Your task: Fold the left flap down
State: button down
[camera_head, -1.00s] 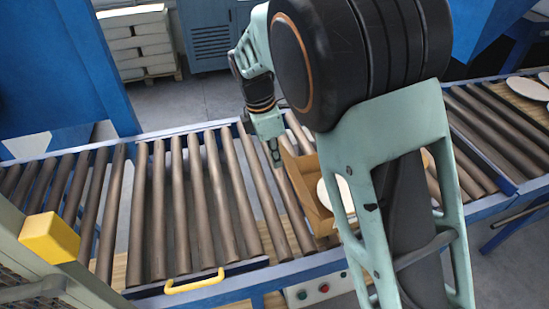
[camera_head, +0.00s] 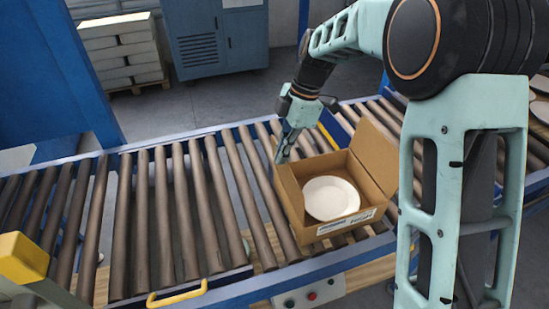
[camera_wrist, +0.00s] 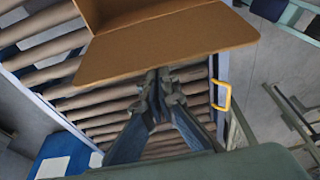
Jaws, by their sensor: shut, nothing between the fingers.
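An open cardboard box (camera_head: 348,222) sits on the roller conveyor with a white plate (camera_head: 330,198) inside. Its left flap (camera_head: 287,190) stands raised along the left side in the head view. In the wrist view a broad brown flap (camera_wrist: 170,45) spans the upper middle. My gripper (camera_head: 281,159) is shut and empty, fingers pointing down at the far end of the left flap. In the wrist view my fingertips (camera_wrist: 159,78) are close to the flap's lower edge; I cannot tell whether they touch it.
The right flap (camera_head: 376,155) stands up. Bare rollers (camera_head: 180,215) lie left of the box. A yellow handle (camera_head: 177,293) and a control box with buttons (camera_head: 308,294) are at the front edge. More plates (camera_head: 540,108) lie at the far right.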

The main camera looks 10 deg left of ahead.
jog(key=w+d+f+g+y+b, duration=0.3)
jog(key=w+d+f+y+b, duration=0.1)
jog(key=d, duration=0.6)
jog(key=shift+w+d+f+g+y+b, duration=0.2)
jog(key=shift+w+d+g+y+b, duration=0.15)
jog(key=shift+w+y+b, duration=0.8)
jog(key=shift+w+h, duration=0.15)
jog(key=shift+h, duration=0.1)
jog(key=shift+r+p, duration=0.15)
jog(key=shift+p, duration=0.15)
